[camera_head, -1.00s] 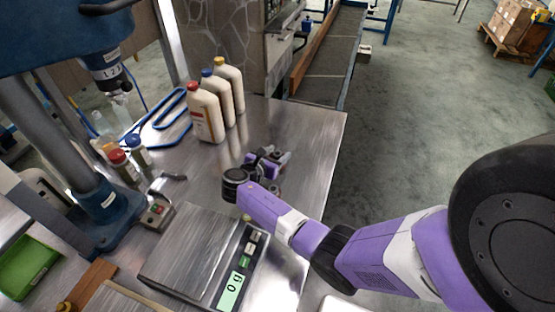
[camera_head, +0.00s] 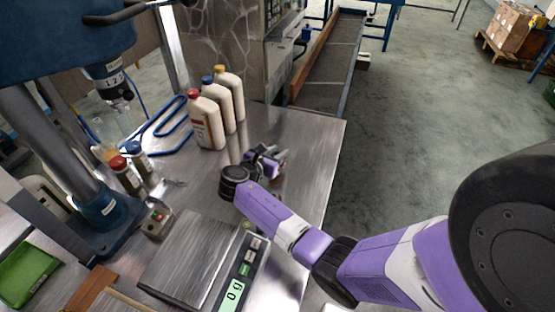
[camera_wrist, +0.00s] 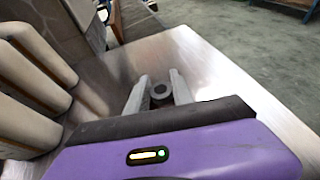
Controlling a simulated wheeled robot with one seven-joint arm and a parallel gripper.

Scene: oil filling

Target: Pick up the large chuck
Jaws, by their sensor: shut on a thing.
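My gripper (camera_wrist: 159,93) has its two grey fingers shut on a small dark grey cylinder with a round hole in its end, the large chuck (camera_wrist: 160,90) as far as I can tell. It sits between the fingers in the wrist view, in front of the bare metal table. In the head view my gripper (camera_head: 273,159) is over the table near its right edge, to the right of the bottles. My wrist and arm largely hide the held piece there, and I cannot tell its height above the table.
Three large cream bottles (camera_head: 207,122) stand behind and left of my gripper. A scale (camera_head: 190,258) reading 0 lies at the front. A drill press (camera_head: 108,205), smaller bottles (camera_head: 124,175) and a blue looped item (camera_head: 170,135) are left. The table's right edge (camera_head: 334,170) is close.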

